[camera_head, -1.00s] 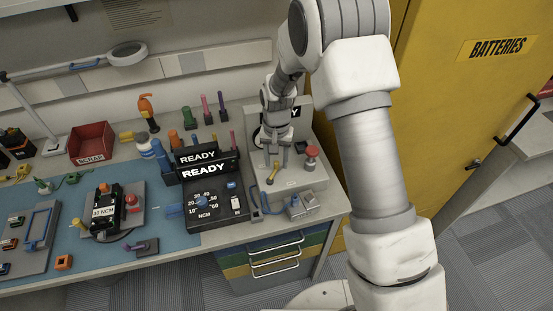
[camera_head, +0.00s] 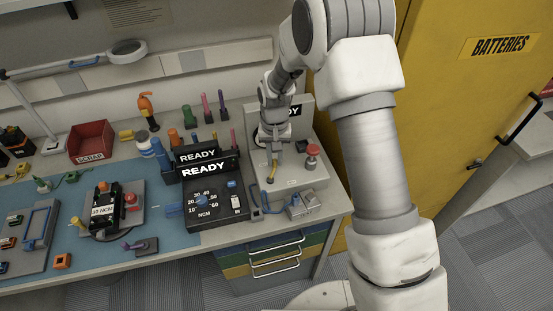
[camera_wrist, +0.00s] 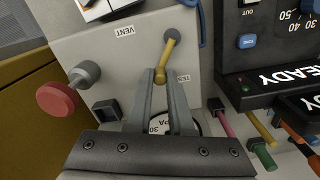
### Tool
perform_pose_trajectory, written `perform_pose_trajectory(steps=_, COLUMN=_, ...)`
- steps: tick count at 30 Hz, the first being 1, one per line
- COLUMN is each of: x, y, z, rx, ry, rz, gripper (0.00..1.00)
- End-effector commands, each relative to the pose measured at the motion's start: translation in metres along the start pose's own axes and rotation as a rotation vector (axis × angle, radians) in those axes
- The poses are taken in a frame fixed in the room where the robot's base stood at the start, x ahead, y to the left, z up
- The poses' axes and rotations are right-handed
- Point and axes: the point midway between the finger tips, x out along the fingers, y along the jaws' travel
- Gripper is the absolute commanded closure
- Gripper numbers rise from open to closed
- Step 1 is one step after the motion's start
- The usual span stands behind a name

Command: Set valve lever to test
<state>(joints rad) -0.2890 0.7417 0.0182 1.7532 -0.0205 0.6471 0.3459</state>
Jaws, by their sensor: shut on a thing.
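The valve lever (camera_wrist: 166,54) is a short yellow handle on the grey panel of the test unit (camera_head: 295,178). In the wrist view its pivot end is at the top, and its tip lies between my fingers. My gripper (camera_wrist: 161,80) is shut on the lever near its tip. The VENT label (camera_wrist: 125,30) is left of the lever. The TEST label (camera_wrist: 183,78) is beside the lever's tip end, partly hidden by my right finger. In the head view the lever (camera_head: 271,172) shows below my gripper (camera_head: 274,158).
A red knob (camera_wrist: 57,98) stands left of my fingers in the wrist view. A round gauge (camera_wrist: 158,126) is partly hidden behind them. The black READY unit (camera_head: 205,195) is beside the panel, and the yellow battery cabinet (camera_head: 450,110) is at the right.

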Motion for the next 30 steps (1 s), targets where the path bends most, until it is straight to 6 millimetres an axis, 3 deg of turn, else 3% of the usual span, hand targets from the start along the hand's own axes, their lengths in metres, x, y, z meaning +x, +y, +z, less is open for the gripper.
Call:
perform_pose_trajectory(steps=15, x=0.0, y=-0.015, z=-0.002, rx=-0.332, ry=0.001, rz=0.0, gripper=1.0)
perform_pose_trajectory(steps=30, x=-0.001, y=-0.018, z=-0.001, rx=-0.411, ry=0.0, rz=0.0, gripper=1.0)
